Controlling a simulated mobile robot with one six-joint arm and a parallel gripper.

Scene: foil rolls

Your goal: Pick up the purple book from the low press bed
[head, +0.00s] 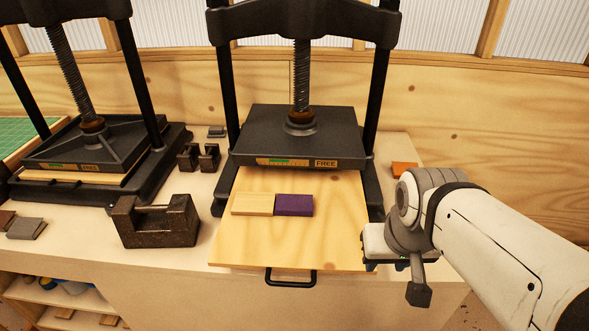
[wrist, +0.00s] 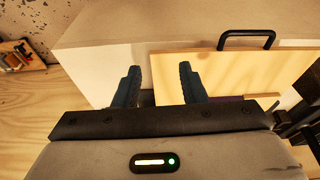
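The purple book (head: 294,205) lies flat on the pale wooden press bed (head: 290,245) that sticks out from the right-hand press. Its left end meets a light wooden block or book (head: 252,204). In the wrist view only a thin purple strip (wrist: 228,98) shows above my gripper's body; the rest is hidden. My gripper (head: 388,266) is beside the bed's right front edge in the head view, apart from the book. In the wrist view my gripper (wrist: 158,78) has its two dark blue fingers apart, with nothing between them.
The right press's black plate (head: 297,140), labelled FREE, is over the bed's rear. A black handle (head: 291,277) is on the bed's front edge. A second press (head: 85,150) and a dark metal block (head: 155,228) stand left. An orange item (head: 403,169) lies right.

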